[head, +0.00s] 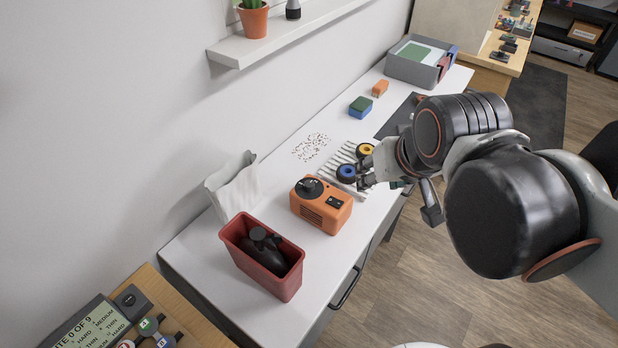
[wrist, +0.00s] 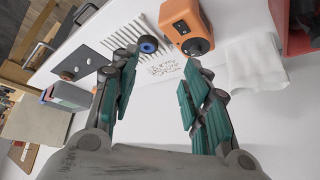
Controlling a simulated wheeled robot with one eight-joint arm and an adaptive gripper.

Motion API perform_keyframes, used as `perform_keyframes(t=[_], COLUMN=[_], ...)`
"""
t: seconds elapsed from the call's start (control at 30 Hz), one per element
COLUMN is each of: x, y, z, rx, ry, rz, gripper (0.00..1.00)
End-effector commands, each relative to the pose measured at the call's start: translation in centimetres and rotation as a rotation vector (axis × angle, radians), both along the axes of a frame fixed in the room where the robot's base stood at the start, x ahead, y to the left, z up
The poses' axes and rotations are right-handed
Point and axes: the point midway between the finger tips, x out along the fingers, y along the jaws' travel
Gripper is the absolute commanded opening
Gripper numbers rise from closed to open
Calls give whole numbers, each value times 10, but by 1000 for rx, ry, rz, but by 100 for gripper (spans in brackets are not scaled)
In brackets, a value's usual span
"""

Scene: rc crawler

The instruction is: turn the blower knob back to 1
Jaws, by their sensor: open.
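The blower is an orange box (head: 325,212) on the white table, with a black knob (head: 309,188) on its top and a dark switch panel beside it. The knob's setting is too small to read. In the wrist view the orange box (wrist: 182,20) is at the top, its dark knob (wrist: 196,46) facing the camera just beyond the right finger.
A white slotted rack (head: 339,160), a blue-centred wheel (head: 346,172) and a yellow-centred wheel (head: 364,149) are by my gripper. A red bin (head: 240,256) holding a black object stands left of the blower. White cloth (head: 238,192) and small scattered bits (head: 311,147) lie behind.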

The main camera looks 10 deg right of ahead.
Motion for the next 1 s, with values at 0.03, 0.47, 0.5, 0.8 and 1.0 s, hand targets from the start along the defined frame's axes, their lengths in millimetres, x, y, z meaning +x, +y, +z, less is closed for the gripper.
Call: perform_keyframes(t=[0.03,0.47,0.5,0.8,1.0], x=[4,51,57,101,129], y=[2,24,27,52,71], z=[3,17,18,14,3], rx=[5,76,81,108,110], ry=[10,174,193,335,424], rz=[-5,-124,-140,-263,-352], gripper=[43,43,43,43,43])
